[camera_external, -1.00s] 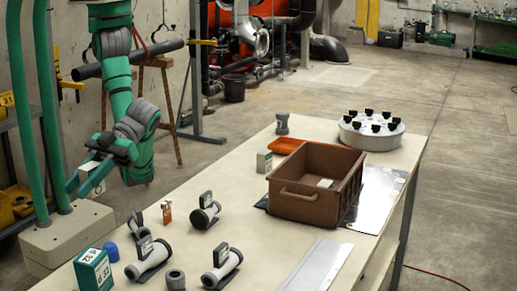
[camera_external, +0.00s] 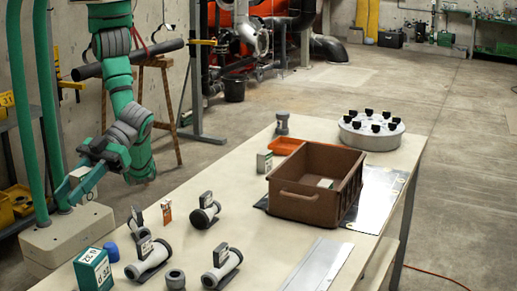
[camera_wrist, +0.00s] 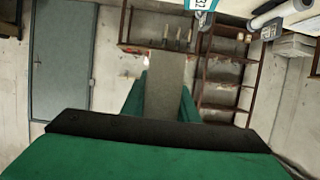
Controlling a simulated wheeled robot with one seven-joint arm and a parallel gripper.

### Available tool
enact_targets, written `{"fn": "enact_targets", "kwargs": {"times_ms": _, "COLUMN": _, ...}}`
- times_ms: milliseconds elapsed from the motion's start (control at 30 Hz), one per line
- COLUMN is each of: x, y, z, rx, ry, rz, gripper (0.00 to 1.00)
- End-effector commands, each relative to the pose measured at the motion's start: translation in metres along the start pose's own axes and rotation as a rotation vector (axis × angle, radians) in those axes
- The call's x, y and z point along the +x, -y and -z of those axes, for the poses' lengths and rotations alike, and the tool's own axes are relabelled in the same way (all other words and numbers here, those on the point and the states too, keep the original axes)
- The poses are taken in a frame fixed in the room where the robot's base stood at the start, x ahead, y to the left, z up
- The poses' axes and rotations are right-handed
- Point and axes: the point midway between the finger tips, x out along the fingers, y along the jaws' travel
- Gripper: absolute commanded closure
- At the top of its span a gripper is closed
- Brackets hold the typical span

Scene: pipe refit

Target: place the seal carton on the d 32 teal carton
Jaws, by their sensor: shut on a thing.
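My gripper (camera_external: 76,186) hangs left of the table and is shut on a small pale carton, which I take to be the seal carton (camera_external: 82,172). In the wrist view a grey-brown face of the seal carton (camera_wrist: 165,85) shows between my green fingers; its label cannot be read there. The d 32 teal carton (camera_external: 94,271) stands upright on the table's near left corner, with a white label. It also shows, cut off, at the top of the wrist view (camera_wrist: 201,4). My gripper is apart from it, farther back and higher.
Near the teal carton are a blue cap (camera_external: 111,252), a grey ring (camera_external: 175,279) and several pipe pieces with black tags, one here (camera_external: 221,268).

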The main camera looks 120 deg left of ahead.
Motion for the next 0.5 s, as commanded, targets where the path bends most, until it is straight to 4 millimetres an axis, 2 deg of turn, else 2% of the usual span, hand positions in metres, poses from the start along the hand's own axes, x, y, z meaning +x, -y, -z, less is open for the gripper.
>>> {"fn": "enact_targets", "kwargs": {"times_ms": 100, "x": 0.023, "y": 0.016, "z": -0.003, "rx": -0.002, "ry": 0.001, "rz": 0.000, "gripper": 0.99}}
{"fn": "enact_targets", "kwargs": {"times_ms": 300, "x": 0.054, "y": 0.033, "z": -0.028, "rx": -0.002, "ry": 0.002, "rz": -0.001, "gripper": 0.99}}
{"fn": "enact_targets", "kwargs": {"times_ms": 500, "x": 0.071, "y": 0.042, "z": -0.040, "rx": 0.000, "ry": -0.001, "rz": 0.000, "gripper": 0.99}}
